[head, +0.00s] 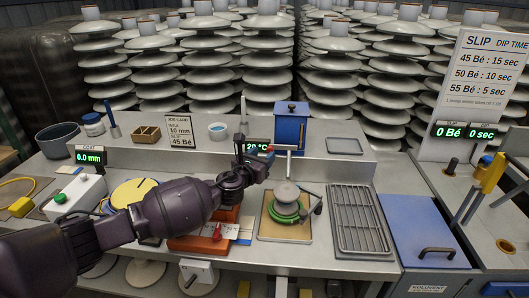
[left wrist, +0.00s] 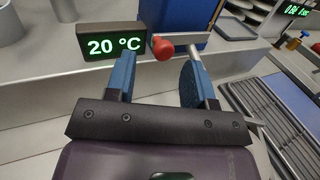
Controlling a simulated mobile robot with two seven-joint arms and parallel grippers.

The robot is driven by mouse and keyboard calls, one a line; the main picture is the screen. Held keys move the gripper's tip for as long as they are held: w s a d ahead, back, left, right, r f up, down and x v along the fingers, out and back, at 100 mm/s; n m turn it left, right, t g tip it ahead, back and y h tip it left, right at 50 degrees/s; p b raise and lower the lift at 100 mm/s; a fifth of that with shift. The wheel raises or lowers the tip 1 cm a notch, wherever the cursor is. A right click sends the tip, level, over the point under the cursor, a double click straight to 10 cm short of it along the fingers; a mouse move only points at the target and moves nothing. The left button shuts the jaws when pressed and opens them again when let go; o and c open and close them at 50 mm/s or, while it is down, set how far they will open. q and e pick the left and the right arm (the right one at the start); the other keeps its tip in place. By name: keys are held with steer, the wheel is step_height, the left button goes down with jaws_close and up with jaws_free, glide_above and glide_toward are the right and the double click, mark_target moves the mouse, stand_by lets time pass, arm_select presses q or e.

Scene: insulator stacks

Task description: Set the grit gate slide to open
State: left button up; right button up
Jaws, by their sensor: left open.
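The grit gate slide is a grey bar with a red knob (left wrist: 163,48) at the foot of a blue hopper box (head: 291,128). The box also shows at the top of the left wrist view (left wrist: 190,14). My left gripper (head: 256,152) is open in front of the box. In the left wrist view the knob shows between the two blue fingers (left wrist: 160,62), with space on both sides. I cannot tell whether it is inside the jaws or just beyond the tips. In the head view the gripper mostly hides the knob. My right gripper is not in view.
A 20 °C display (left wrist: 110,45) stands close to the left finger. A green-rimmed turntable (head: 287,210) with a grey piece, and a wire rack (head: 358,220), lie in front and to the right. Insulator stacks fill the back. A blue lid (head: 425,230) is at right.

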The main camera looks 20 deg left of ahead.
arm_select(q)
steer(key=s+p, duration=0.1)
steer(key=s, duration=0.7)
steer(key=shift+a, duration=0.45)
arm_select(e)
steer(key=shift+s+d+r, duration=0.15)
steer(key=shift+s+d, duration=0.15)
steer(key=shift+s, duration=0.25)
arm_select(q)
steer(key=shift+s, duration=0.1)
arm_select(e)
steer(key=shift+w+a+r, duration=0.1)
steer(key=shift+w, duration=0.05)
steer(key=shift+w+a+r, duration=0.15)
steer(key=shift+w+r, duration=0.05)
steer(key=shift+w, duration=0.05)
